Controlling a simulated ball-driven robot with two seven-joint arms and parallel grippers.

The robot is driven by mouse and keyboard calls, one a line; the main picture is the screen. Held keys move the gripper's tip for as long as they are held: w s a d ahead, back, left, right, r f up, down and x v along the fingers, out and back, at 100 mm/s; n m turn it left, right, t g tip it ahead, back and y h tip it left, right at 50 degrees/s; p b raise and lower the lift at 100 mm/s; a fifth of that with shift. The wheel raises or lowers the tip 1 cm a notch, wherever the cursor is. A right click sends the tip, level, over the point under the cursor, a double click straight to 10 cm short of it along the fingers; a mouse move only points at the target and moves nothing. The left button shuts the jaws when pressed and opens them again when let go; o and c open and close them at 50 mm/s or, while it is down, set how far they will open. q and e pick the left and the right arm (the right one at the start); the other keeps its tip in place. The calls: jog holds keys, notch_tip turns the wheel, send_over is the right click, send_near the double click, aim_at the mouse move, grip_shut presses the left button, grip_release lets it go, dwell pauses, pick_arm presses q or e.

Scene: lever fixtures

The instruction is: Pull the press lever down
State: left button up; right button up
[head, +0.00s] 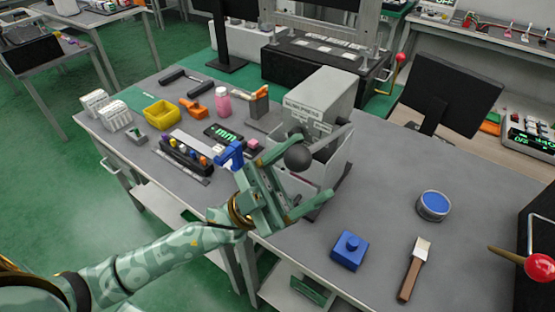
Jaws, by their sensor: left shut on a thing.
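The press (318,97) is a grey box-shaped machine with a printed label, standing on the workbench in the middle of the head view. Its lever ends in a dark round knob (297,157) at the front of the machine. My left gripper (288,172) reaches in from the lower left and is shut on the lever by this knob. The fingers hide part of the lever and of the press front. My right gripper is not in view.
A blue block (349,250), a brush (414,270) and a round blue-topped tin (433,206) lie right of my arm. A yellow bin (161,113) and a pink bottle (223,102) stand to the left. A red-knobbed lever (538,266) juts in at right.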

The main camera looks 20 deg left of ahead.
pick_arm(q)
jog(key=shift+s+d+f, duration=0.1)
jog(key=shift+f, duration=0.05)
jog(key=s+a+r+b+v, duration=0.1)
jog(key=b+v, duration=0.8)
jog(key=v, duration=0.9)
jog(key=shift+s, duration=0.8)
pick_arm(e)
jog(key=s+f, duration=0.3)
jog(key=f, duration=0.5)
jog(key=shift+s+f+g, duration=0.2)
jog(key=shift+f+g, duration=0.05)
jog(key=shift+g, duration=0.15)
pick_arm(q)
jog(key=shift+r, duration=0.1)
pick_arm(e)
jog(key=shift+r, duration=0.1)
pick_arm(q)
jog(key=b+v, duration=0.3)
jog(key=v, duration=1.3)
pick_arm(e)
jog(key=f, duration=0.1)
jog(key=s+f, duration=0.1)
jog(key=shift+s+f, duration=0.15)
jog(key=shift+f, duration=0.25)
